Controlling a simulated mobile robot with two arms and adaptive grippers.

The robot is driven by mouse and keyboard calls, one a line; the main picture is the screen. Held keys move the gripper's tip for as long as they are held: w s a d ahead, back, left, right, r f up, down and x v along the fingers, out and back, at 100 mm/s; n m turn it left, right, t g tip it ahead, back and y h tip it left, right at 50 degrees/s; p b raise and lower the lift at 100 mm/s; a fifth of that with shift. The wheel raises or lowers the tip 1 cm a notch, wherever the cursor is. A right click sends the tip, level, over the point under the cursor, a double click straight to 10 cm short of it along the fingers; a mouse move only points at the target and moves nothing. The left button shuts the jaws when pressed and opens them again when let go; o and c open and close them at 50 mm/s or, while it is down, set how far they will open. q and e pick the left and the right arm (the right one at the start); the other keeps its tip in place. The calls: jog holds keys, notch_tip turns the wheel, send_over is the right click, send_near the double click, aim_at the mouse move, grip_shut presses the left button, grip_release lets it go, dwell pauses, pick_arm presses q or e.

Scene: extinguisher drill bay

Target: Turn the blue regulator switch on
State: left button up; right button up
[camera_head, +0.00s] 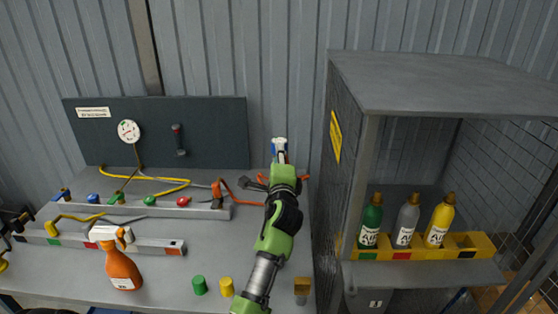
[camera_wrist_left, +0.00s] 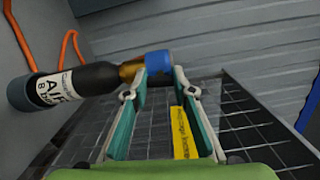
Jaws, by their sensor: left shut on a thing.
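My left gripper (camera_head: 281,165) is raised over the right part of the bench, beside the cage. In the left wrist view its fingers (camera_wrist_left: 160,85) are shut on the blue cap (camera_wrist_left: 158,63) of a dark bottle (camera_wrist_left: 75,82), which lies sideways with a white "AIR 8 bar" label and a brass neck. In the head view the bottle is mostly hidden behind the gripper. Two blue knobs sit at the left of the rear rail, a nearer blue knob (camera_head: 93,198) and one at the far left end (camera_head: 62,195). Their on or off setting cannot be read. My right gripper is not in view.
The rear rail (camera_head: 205,211) also carries green and red knobs and hoses. An orange spray bottle (camera_head: 121,268), a green cap (camera_head: 199,285) and a yellow cap (camera_head: 226,287) stand in front. The cage (camera_head: 440,80) at right holds bottles in a yellow rack (camera_head: 385,254).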

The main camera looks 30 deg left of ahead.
pick_arm(q)
jog(key=shift+n, duration=0.7)
jog(key=o, duration=1.1)
jog(key=v, duration=1.2)
